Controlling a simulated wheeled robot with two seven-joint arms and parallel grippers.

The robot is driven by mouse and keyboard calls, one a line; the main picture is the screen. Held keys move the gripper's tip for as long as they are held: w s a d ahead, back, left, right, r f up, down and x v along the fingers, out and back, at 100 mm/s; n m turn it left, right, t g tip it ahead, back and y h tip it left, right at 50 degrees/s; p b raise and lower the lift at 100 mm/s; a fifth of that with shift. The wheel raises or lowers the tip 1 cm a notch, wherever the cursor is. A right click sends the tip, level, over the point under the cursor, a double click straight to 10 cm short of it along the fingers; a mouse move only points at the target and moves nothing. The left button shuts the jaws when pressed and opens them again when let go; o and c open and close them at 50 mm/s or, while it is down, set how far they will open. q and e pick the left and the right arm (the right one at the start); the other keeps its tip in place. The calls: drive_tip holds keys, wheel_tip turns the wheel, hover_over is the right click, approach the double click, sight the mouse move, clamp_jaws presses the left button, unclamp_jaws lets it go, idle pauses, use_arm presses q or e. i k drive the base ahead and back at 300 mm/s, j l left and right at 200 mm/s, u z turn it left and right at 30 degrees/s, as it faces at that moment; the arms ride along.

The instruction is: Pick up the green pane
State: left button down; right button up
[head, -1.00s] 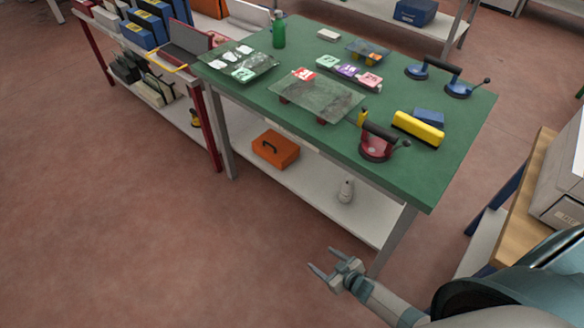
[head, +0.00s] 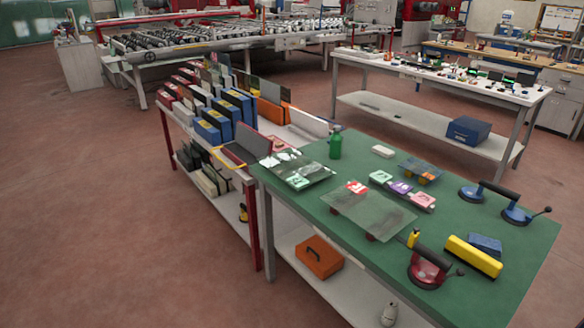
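Several panes are in view, and I cannot tell for sure which is the green one. A clear, slightly greenish pane with a red tag (head: 385,217) lies raised on small blocks on the green table. Another glass pane, with white pieces and a green tag on it (head: 312,174), lies at the table's left end. A small bluish pane (head: 424,166) rests on orange-yellow supports farther back. Upright panes, some dark or greyish, stand in the rack at left. Small bright green items (head: 511,79) on the far white table are too small to make out. Neither gripper is in view.
Floor at left is clear.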

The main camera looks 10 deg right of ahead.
sight(297, 170)
drive_tip(key=i+z, duration=0.1)
drive_tip(key=z, duration=0.7)
drive_tip(key=i+j+z, duration=0.25)
drive_tip(key=j+z, duration=0.25)
drive_tip(key=i+j+z, duration=0.2)
drive_tip(key=j, duration=0.15)
drive_tip(key=i+j+z, duration=0.1)
drive_tip(key=j+z, duration=0.15)
drive_tip(key=i+j+z, duration=0.1)
drive_tip(key=j, duration=0.6)
drive_tip(key=i+j+z, duration=0.15)
drive_tip(key=j, duration=0.55)
drive_tip(key=i+j+z, duration=0.1)
drive_tip(key=j, duration=0.65)
drive_tip(key=i+j, duration=0.1)
drive_tip(key=j, duration=0.5)
drive_tip(key=i+j, duration=0.1)
drive_tip(key=j, duration=0.55)
